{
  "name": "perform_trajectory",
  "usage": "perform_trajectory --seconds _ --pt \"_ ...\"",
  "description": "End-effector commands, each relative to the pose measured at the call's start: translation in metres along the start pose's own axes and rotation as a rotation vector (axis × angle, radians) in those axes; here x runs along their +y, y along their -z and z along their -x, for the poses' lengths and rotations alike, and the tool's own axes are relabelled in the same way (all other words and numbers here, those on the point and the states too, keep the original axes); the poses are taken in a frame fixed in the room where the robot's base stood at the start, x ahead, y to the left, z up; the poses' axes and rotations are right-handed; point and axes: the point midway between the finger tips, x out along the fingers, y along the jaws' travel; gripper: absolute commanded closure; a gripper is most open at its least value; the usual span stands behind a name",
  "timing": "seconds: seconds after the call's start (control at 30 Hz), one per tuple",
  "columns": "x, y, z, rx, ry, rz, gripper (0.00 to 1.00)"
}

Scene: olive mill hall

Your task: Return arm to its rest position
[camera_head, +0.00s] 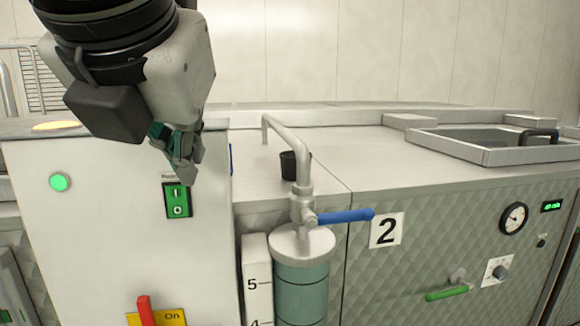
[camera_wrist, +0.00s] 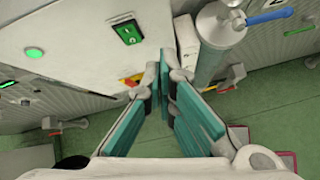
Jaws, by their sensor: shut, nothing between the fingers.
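My gripper (camera_head: 186,172) hangs at the upper left in the head view, in front of the white cabinet (camera_head: 110,230) with the green light and switches. In the wrist view my gripper (camera_wrist: 165,55) has its teal fingers meeting at the tips, shut with nothing between them. The tips appear near the green rocker switch (camera_head: 178,200) in the head view. That switch also shows in the wrist view (camera_wrist: 127,32), left of the fingertips. I cannot tell the exact gap to the cabinet.
A tap pipe with a blue lever (camera_head: 345,216) stands above a glass cylinder (camera_head: 302,288) at centre. A red lever (camera_head: 145,308) on a yellow plate sticks out of the cabinet. A black cup (camera_head: 290,164) stands behind the pipe. Green floor (camera_wrist: 275,105) lies below.

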Motion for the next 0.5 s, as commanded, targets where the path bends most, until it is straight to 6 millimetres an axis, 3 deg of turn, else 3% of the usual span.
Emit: perform_trajectory --seconds 0.1,0.27,0.5 --pt "-0.065 -0.002 -0.025 0.027 0.093 -0.385 1.00" --pt "-0.150 0.013 -0.050 0.037 0.212 -0.968 1.00" --pt "-0.257 0.061 -0.067 -0.026 0.368 -1.881 1.00"
